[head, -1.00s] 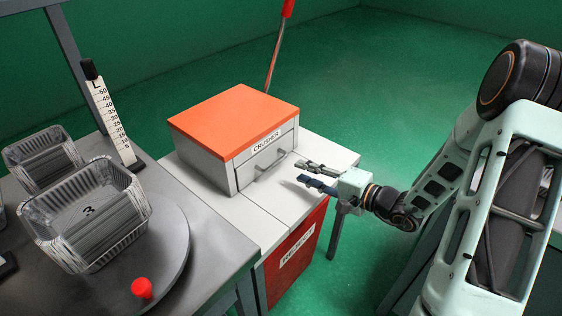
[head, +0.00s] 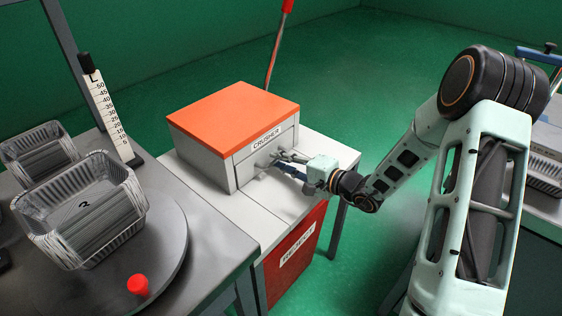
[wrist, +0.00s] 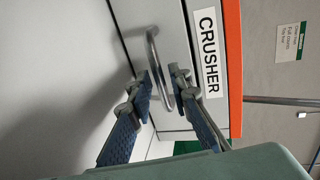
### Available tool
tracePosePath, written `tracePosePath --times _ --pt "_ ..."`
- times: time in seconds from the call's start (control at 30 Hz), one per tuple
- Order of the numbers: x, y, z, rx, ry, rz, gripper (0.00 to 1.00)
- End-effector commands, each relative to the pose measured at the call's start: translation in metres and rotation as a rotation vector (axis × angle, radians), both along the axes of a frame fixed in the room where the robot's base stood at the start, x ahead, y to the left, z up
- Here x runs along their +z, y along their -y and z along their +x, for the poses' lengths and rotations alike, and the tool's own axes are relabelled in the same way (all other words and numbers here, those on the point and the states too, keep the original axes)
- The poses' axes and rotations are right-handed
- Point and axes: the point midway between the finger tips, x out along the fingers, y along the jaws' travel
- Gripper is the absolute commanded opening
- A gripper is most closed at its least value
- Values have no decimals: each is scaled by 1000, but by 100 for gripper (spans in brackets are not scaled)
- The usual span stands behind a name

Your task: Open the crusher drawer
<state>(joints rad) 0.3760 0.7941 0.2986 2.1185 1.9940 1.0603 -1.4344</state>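The crusher (head: 232,115) is a grey box with an orange lid on a white stand. Its drawer (head: 250,168) is shut, front flush with the box, under the CRUSHER label (head: 266,136). My gripper (head: 277,161) is at the drawer front and hides most of the handle in the head view. In the wrist view, the metal bar handle (wrist: 152,48) runs between the fingertips of my gripper (wrist: 162,80). The fingers are apart, one on each side of the bar, with a gap visible on at least one side.
A red REJECT bin (head: 292,252) is under the stand. On the left, a grey table holds a turntable (head: 165,270) with a foil tray stack (head: 95,225), a red knob (head: 139,286) and a height scale (head: 106,115). The stand top before the drawer is clear.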

Motion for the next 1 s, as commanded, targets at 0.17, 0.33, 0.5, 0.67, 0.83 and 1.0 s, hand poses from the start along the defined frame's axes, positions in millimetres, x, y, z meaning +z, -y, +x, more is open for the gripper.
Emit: tracePosePath --times 0.17,0.33,0.5,0.67,0.83,1.0 --pt "0 0 0 0 0 0 0" --pt "0 0 0 0 0 0 0" --pt "0 0 0 0 0 0 0" --pt "-1 7 -5 -1 0 -1 0" --pt "-2 31 -23 -4 0 -1 0" --pt "-3 67 -51 -5 0 -1 0"
